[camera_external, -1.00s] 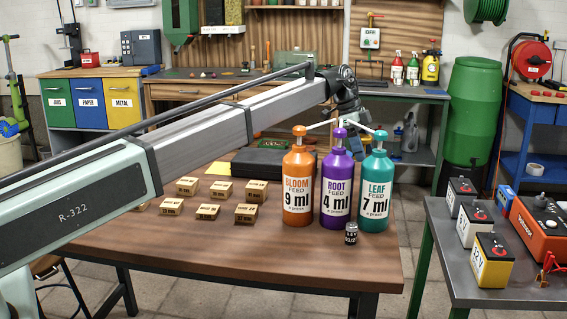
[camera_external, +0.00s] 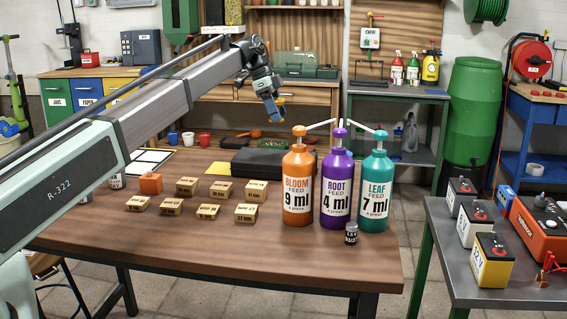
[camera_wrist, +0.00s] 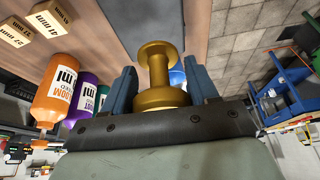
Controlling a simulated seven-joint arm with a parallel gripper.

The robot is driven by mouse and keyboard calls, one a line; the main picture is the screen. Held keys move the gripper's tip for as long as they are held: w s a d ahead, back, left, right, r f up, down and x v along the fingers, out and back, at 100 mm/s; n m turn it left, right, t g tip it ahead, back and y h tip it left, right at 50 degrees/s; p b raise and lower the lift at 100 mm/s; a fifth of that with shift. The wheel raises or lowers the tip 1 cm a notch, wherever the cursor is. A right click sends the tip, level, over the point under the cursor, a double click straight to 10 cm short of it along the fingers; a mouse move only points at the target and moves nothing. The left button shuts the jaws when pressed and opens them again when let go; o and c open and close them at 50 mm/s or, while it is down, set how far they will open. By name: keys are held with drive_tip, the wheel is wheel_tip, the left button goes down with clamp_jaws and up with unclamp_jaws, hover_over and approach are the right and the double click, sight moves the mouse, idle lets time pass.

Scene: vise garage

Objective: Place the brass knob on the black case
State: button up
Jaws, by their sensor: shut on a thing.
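The brass knob (camera_wrist: 157,72) is between the blue fingers of my gripper (camera_wrist: 160,88) in the wrist view. It has a round flange at each end of a narrower stem. My gripper (camera_external: 275,110) is shut on it and holds it in the air, and the knob shows small and gold in the external view (camera_external: 277,117). The black case (camera_external: 262,163) lies flat on the wooden table behind the orange bottle, which hides its right part. The gripper appears above the case, with a clear gap. A dark grey surface fills the top of the wrist view.
Orange (camera_external: 298,190), purple (camera_external: 337,195) and teal (camera_external: 374,195) pump bottles stand right of the case, spouts raised. Several labelled wooden blocks (camera_external: 208,211) and an orange box (camera_external: 151,184) lie to the left. A small black jar (camera_external: 351,234) stands in front.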

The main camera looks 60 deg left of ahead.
sight(280, 156)
drive_tip(key=shift+s+d+f, duration=0.2)
drive_tip(key=shift+s+d, duration=0.25)
drive_tip(key=shift+s, duration=0.2)
drive_tip(key=shift+s+d+f, duration=0.1)
drive_tip(key=shift+f, duration=4.85)
drive_tip(key=o, duration=1.2)
drive_tip(key=shift+f, duration=0.15)
drive_tip(key=v, duration=1.2)
